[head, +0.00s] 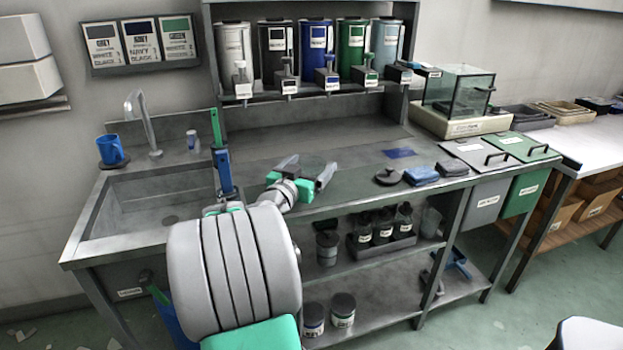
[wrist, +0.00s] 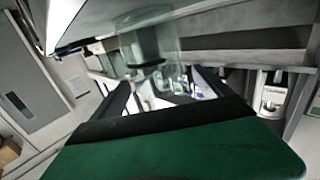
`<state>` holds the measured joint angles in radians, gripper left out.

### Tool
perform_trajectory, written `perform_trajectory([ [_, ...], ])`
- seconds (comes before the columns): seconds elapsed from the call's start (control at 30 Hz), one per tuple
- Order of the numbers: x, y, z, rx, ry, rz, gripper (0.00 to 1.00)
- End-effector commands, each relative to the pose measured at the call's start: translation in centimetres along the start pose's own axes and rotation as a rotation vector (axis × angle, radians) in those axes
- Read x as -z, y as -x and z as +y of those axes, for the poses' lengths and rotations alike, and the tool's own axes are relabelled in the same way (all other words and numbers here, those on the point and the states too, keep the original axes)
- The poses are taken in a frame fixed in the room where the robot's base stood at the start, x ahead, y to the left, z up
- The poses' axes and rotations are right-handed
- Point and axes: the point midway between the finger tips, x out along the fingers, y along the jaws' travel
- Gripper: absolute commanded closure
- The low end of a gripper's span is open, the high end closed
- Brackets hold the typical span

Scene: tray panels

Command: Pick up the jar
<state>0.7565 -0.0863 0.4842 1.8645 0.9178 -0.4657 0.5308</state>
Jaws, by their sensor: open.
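A clear glass jar (wrist: 140,45) with a dark band shows in the upper middle of the wrist view, just beyond and partly between my fingers. Its outline is faint, and I cannot tell whether a finger touches it. In the head view my gripper (head: 307,168) is over the worktop, its two grey fingers spread apart. The jar is hard to make out there. My gripper also shows in the wrist view (wrist: 163,88), open, with a green palm in front.
The worktop (head: 345,150) has a sink (head: 150,200) on the left. A dark round lid-like thing (head: 388,177) and folded blue cloths (head: 421,175) lie right of my gripper. Canisters (head: 316,50) stand on the shelf behind. Dark bottles (head: 383,227) and lidded pots (head: 342,310) stand below.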

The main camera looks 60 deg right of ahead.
Motion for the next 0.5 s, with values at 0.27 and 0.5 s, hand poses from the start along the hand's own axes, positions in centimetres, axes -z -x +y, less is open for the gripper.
perform_trajectory([
  [0.27, 0.06, -1.44, 0.08, 0.000, -0.001, 0.001, 0.11],
  [0.5, 0.04, -1.40, 0.09, 0.000, 0.000, 0.001, 0.28],
])
